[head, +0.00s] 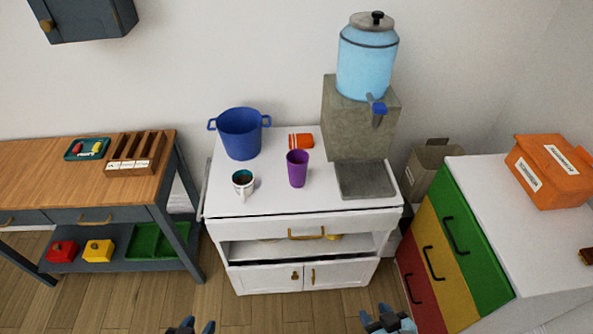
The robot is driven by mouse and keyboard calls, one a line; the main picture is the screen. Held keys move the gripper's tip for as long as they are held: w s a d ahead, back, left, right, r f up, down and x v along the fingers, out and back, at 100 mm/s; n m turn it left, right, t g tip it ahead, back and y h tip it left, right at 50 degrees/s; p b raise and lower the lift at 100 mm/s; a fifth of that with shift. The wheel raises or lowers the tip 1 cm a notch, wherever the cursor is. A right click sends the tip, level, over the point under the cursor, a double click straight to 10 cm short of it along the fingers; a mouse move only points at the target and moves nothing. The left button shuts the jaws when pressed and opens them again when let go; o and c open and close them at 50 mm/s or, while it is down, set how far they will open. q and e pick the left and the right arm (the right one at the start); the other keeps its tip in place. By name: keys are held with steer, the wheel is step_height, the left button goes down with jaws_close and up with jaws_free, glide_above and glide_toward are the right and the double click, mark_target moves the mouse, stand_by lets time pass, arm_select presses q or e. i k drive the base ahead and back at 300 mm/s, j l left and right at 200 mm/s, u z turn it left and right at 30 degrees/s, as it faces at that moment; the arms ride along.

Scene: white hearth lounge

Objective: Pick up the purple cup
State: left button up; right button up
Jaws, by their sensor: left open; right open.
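The purple cup (297,170) stands upright on the white cabinet top (265,205), near its middle. It is between a white mug (243,184) with dark contents on its left and the stone base of a water dispenser on its right. My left gripper (191,327) and my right gripper (388,320) show at the bottom edge of the head view. Both are open and empty, well in front of the cabinet and far from the cup. Most of both arms is out of view.
A blue pot (240,134) and an orange item (301,141) sit behind the cup. The water dispenser (366,65) stands at the back right. A wooden-topped bench (60,180) is at left, a coloured drawer unit (535,230) at right. The cabinet's front edge is clear.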

mark_target(298, 159)
steer(key=i+j, duration=0.1)
steer(key=j, duration=0.35)
steer(key=i+j, duration=0.1)
steer(key=j, duration=0.3)
steer(key=i+j+z, duration=0.1)
steer(key=j, duration=0.35)
steer(key=i+j, duration=0.1)
steer(key=j, duration=0.3)
steer(key=i+j, duration=0.1)
steer(key=j, duration=0.35)
